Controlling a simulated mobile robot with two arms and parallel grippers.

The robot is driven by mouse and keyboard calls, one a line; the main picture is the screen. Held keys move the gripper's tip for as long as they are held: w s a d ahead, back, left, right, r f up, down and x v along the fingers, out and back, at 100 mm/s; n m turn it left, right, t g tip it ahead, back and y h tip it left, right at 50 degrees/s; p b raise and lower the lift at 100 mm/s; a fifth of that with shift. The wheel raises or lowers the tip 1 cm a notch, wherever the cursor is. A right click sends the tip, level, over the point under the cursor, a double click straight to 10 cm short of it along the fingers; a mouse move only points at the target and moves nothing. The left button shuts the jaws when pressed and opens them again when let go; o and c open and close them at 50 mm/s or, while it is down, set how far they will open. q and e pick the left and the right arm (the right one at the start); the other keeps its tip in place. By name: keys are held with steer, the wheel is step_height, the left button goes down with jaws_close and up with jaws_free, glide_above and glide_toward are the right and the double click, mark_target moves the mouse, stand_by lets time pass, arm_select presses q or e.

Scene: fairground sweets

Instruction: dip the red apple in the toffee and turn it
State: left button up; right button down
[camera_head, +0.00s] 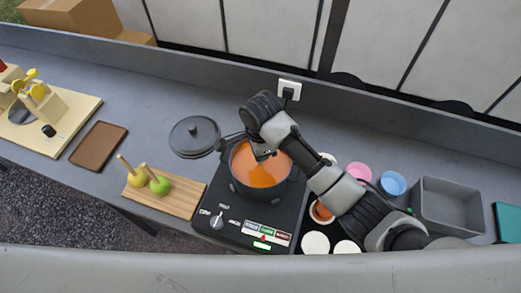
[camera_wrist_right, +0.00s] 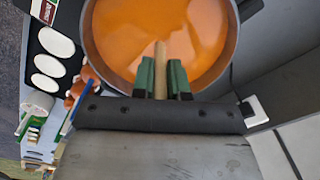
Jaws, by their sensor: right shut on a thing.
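A dark pot (camera_head: 236,182) of orange toffee (camera_head: 258,172) stands on a black hob (camera_head: 222,190). My right gripper (camera_head: 264,156) reaches over the pot from the right. In the right wrist view my right gripper (camera_wrist_right: 161,80) has its green fingers shut on a pale wooden stick (camera_wrist_right: 160,57), which points down to the toffee (camera_wrist_right: 150,30) inside the pot's rim (camera_wrist_right: 233,50). The red apple is not visible; whether it is under the toffee at the stick's end cannot be seen. My left gripper is not in view.
A wooden board (camera_head: 182,203) left of the hob holds a yellow apple (camera_head: 137,178) and a green apple (camera_head: 159,186) on sticks. A pot lid (camera_head: 194,134) lies behind it. Pink (camera_head: 358,171) and blue (camera_head: 393,183) bowls and a grey tray (camera_head: 450,200) are at the right.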

steer(key=n, duration=0.4)
steer(key=shift+d+n, duration=0.1)
steer(key=shift+n, duration=0.3)
steer(key=n, duration=0.6)
steer(key=shift+r, duration=4.35)
